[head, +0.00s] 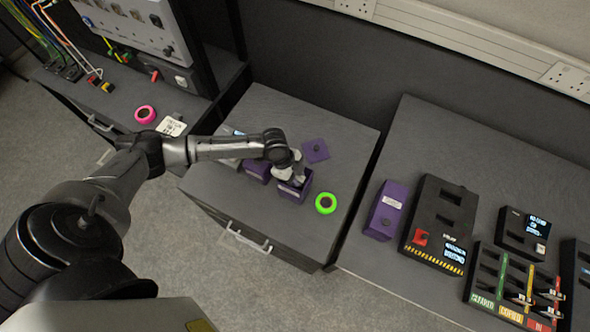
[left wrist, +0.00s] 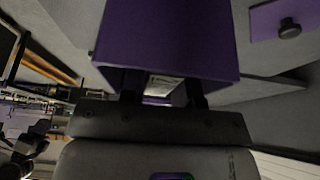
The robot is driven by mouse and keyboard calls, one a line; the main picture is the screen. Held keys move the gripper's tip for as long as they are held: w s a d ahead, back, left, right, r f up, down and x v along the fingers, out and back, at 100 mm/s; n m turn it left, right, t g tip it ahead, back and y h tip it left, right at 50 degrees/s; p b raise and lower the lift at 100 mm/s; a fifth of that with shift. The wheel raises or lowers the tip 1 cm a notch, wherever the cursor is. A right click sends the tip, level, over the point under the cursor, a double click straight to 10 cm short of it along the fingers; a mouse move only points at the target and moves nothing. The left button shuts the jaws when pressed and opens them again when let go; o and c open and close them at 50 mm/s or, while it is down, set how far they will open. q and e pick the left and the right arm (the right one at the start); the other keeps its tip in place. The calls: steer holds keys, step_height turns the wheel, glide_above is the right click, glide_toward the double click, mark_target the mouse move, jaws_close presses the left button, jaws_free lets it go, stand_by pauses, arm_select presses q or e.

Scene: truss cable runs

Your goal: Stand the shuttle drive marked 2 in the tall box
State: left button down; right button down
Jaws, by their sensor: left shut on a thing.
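In the head view my left gripper (head: 292,177) is at the mouth of an open purple box (head: 293,193) with a white label, on the middle worktop. In the left wrist view that box (left wrist: 165,35) fills the space ahead, and the fingers (left wrist: 163,92) reach to its opening. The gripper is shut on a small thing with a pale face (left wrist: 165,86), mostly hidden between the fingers. No number 2 can be read on it. A second purple box (head: 257,170) stands to the left, partly behind my arm. My right gripper is not in view.
A purple lid (head: 315,150) with a dark knob lies behind the box. A green tape ring (head: 326,203) lies to its right. Another purple box (head: 386,209) and black slotted units (head: 440,222) stand on the right worktop. A pink tape ring (head: 145,115) lies at left.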

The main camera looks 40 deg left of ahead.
arm_select(q)
steer(key=c, duration=0.8)
jaws_free()
steer(key=c, duration=0.3)
steer(key=shift+r, duration=0.15)
step_height(320, 180, up, 4)
steer(key=p, duration=0.3)
steer(key=shift+f+p, duration=0.2)
steer(key=shift+p, duration=0.15)
step_height(320, 180, up, 4)
steer(key=p, duration=0.3)
steer(key=shift+f+p, duration=0.1)
steer(key=shift+p, duration=0.2)
steer(key=shift+f, duration=0.1)
